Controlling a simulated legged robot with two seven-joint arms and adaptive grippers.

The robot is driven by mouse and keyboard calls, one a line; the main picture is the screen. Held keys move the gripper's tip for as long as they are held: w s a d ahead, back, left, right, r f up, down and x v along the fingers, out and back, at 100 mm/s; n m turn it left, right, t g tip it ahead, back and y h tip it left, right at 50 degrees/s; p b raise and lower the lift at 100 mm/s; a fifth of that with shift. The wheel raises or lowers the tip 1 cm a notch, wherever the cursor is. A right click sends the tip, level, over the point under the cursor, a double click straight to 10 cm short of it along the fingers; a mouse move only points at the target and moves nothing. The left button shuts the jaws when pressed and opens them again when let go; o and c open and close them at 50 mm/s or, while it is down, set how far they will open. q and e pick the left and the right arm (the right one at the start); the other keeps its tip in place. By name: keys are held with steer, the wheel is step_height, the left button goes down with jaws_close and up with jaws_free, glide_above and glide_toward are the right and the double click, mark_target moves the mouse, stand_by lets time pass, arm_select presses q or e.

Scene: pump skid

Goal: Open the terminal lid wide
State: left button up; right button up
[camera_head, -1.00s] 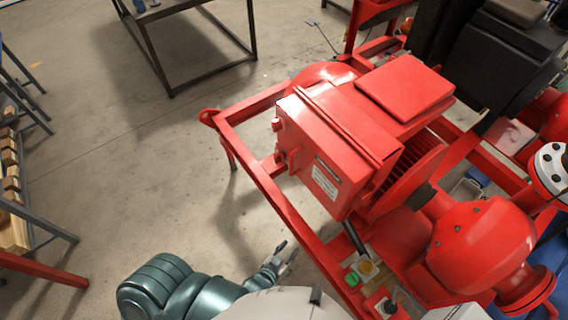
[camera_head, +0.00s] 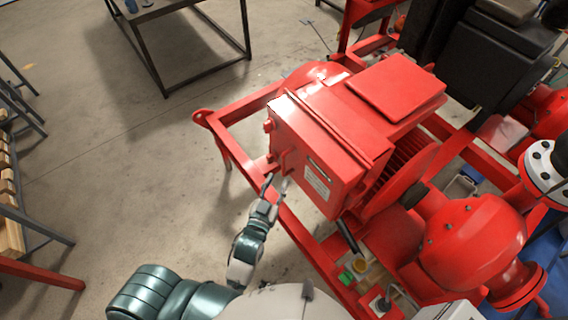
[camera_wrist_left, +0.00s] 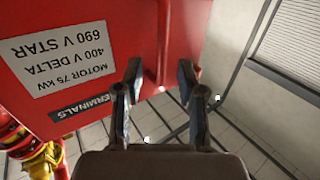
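The terminal box (camera_head: 345,115) is a red box on the motor, and its lid (camera_head: 300,143) is the face with the white label. The lid looks closed against the box. In the left wrist view the lid (camera_wrist_left: 85,75) appears upside down, with a motor label and a black "TERMINALS" plate. My left gripper (camera_head: 276,184) is at the lid's lower left edge. In the left wrist view its two fingers (camera_wrist_left: 160,85) are apart, with a red projecting part of the lid's edge behind and between them. Contact cannot be told. My right gripper is not in view.
The red skid frame (camera_head: 225,138) runs below and left of the box. A red pump casing (camera_head: 472,240) stands at the right. A dark-framed table (camera_head: 165,15) stands at the back. The floor left of the skid is mostly clear.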

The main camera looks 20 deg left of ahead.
mark_target(283, 167)
arm_select(q)
steer(key=w, duration=0.6)
steer(key=shift+d+p, duration=0.2)
steer(key=shift+p, duration=0.1)
steer(key=shift+w+a, duration=0.15)
steer(key=shift+w, duration=0.35)
jaws_close()
